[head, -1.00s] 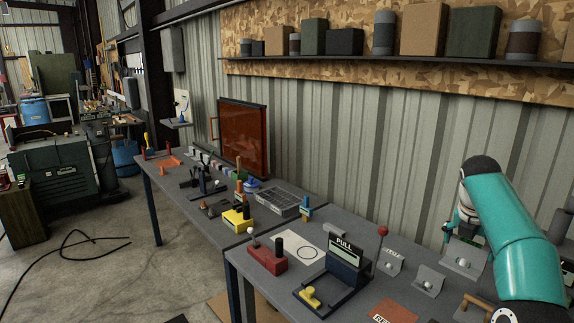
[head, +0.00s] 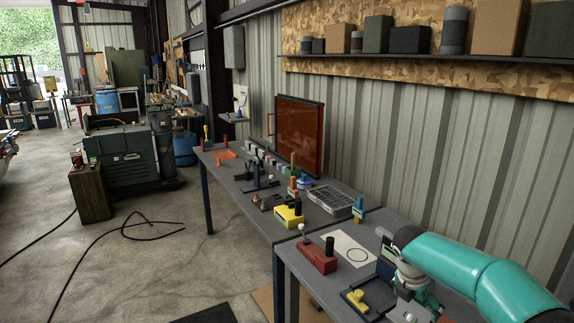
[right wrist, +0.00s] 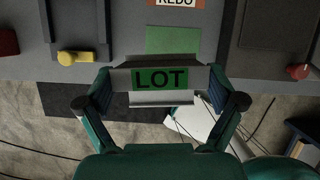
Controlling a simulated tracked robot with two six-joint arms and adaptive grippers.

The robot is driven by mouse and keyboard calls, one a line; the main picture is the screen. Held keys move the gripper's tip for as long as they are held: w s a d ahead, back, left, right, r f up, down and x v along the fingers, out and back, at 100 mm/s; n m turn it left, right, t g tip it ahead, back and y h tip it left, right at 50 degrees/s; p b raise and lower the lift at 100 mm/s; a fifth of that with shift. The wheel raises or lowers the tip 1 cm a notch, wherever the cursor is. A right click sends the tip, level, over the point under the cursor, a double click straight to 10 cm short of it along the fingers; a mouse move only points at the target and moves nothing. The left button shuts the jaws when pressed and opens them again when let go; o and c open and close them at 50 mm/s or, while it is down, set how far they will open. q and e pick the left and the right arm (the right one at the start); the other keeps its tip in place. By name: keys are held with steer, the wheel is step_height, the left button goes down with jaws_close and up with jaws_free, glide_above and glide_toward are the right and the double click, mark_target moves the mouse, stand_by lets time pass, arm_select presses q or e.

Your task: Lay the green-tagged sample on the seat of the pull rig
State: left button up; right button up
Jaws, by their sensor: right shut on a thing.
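In the right wrist view my right gripper (right wrist: 160,88) is shut on the green-tagged sample (right wrist: 160,98), a grey piece whose green face reads LOT. One finger is on each side of it. In that view the pull rig (right wrist: 97,25) is at the upper left, with a yellow knob (right wrist: 78,58) at its front. The held sample is to the right of that knob, apart from it. In the head view my right gripper (head: 412,285) covers much of the rig; the yellow knob (head: 357,298) shows to its left. I cannot make out the seat clearly.
A red block with posts (head: 318,258) and a white sheet with a circle (head: 350,250) lie close to the rig. A green patch (right wrist: 172,40) and a REDO card (right wrist: 177,3) lie on the bench. A dark device with a red knob (right wrist: 299,72) stands right.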

steer(key=s+a+f+m+g+y, duration=0.2)
steer(key=s+a+f+m, duration=0.3)
steer(key=m, duration=0.7)
steer(key=s+a+f+m+g+y, duration=0.2)
steer(key=s+a+f+m+g, duration=0.2)
steer(key=a+f+m, duration=0.5)
steer(key=s+a+m, duration=0.1)
steer(key=a+m, duration=0.1)
steer(key=shift+f+m+g, duration=0.15)
steer(key=shift+m+g, duration=0.25)
steer(key=shift+s, duration=0.1)
